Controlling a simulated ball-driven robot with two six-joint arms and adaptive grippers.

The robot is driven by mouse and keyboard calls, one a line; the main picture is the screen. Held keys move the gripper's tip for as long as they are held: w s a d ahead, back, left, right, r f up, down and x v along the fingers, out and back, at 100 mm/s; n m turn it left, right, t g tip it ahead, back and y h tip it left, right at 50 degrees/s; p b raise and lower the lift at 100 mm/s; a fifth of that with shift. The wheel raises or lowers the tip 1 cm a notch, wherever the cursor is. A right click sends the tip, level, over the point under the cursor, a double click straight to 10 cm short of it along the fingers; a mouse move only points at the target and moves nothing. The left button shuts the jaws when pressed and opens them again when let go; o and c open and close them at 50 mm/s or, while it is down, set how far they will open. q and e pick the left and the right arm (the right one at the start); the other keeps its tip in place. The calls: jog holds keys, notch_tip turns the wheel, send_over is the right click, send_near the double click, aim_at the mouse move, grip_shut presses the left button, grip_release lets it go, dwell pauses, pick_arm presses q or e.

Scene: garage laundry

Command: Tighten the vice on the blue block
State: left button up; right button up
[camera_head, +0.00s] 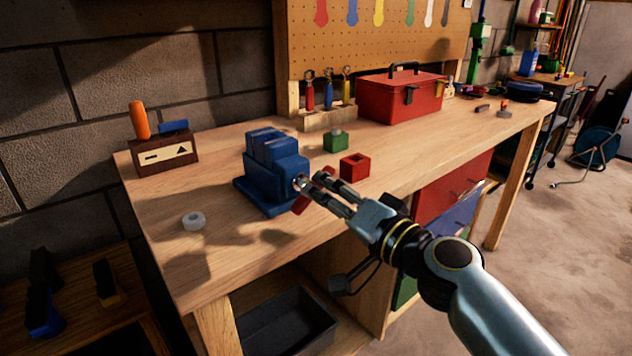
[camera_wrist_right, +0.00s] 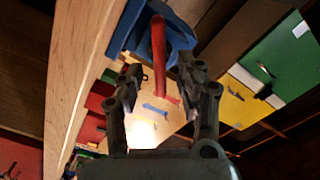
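The blue vice (camera_head: 278,165) stands on the workbench near its front edge. Its jaws are at the top, and a blue piece (camera_head: 265,138) shows there, hard to tell from the same-coloured vice. The vice's red handle bar (camera_head: 301,204) sits tilted at its front; it also shows in the right wrist view (camera_wrist_right: 158,55). My right gripper (camera_head: 318,190) is at the front of the vice, by the screw end. In the wrist view its fingers are apart, one each side of the red bar, with gaps visible. My left gripper is not in view.
A white tape roll (camera_head: 194,221) lies left of the vice. A red hollow block (camera_head: 355,167) and a green block (camera_head: 335,141) lie to its right. A red toolbox (camera_head: 400,97) and a wooden box (camera_head: 165,157) stand farther back.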

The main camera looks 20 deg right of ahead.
aim_at(315, 184)
jog(key=shift+x, duration=1.55)
jog(key=shift+c, duration=0.4)
grip_shut()
